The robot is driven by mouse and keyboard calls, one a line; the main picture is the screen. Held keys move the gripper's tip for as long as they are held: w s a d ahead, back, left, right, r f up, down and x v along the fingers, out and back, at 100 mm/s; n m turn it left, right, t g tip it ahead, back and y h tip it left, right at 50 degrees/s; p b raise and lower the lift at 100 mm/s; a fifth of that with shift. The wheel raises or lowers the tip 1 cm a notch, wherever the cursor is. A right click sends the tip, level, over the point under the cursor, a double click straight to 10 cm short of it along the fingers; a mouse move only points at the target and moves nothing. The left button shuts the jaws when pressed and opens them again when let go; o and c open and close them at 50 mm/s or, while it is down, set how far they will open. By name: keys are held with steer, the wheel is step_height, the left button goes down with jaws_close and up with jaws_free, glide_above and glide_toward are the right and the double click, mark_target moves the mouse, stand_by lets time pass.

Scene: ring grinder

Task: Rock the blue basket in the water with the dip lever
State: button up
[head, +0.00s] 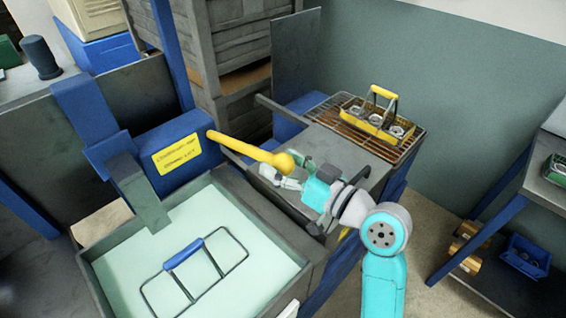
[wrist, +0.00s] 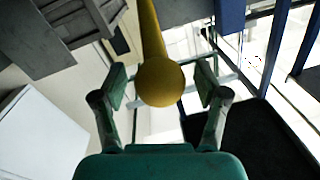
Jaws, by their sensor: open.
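The dip lever (head: 245,149) is a yellow bar with a ball knob, sticking out to the right from a blue housing (head: 180,150) with a yellow label. The blue basket shows as a blue handle (head: 184,254) and a dark wire frame in the pale water (head: 120,275) of the grey tank; its lower part is hidden by the water. My gripper (head: 284,172) is open at the knob end of the lever. In the wrist view the knob (wrist: 160,82) sits between the two open fingers (wrist: 161,88), with a visible gap on each side.
A yellow-handled basket (head: 375,122) with several round parts stands on a wire rack (head: 408,142) to the back right. A grey bench top lies under my gripper. A blue-framed shelf (head: 490,235) with a blue bin (head: 524,256) stands at the right. Grey crates rise behind the lever.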

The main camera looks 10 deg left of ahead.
jaws_close()
steer(key=w+a+r+g+h, duration=0.1)
steer(key=a+r, duration=0.1)
steer(key=r, duration=0.3)
steer(key=w+a+r+h, duration=0.1)
steer(key=w+a+r, duration=0.1)
steer(key=r, duration=0.4)
steer(key=shift+w+a+g, duration=0.25)
steer(key=shift+g, duration=0.15)
jaws_free()
steer(key=shift+f, duration=0.1)
steer(key=shift+d, duration=0.1)
steer(key=v, duration=1.1)
steer(key=shift+s+d+r, duration=0.15)
steer(key=shift+s+r, duration=0.1)
steer(key=shift+s, duration=0.1)
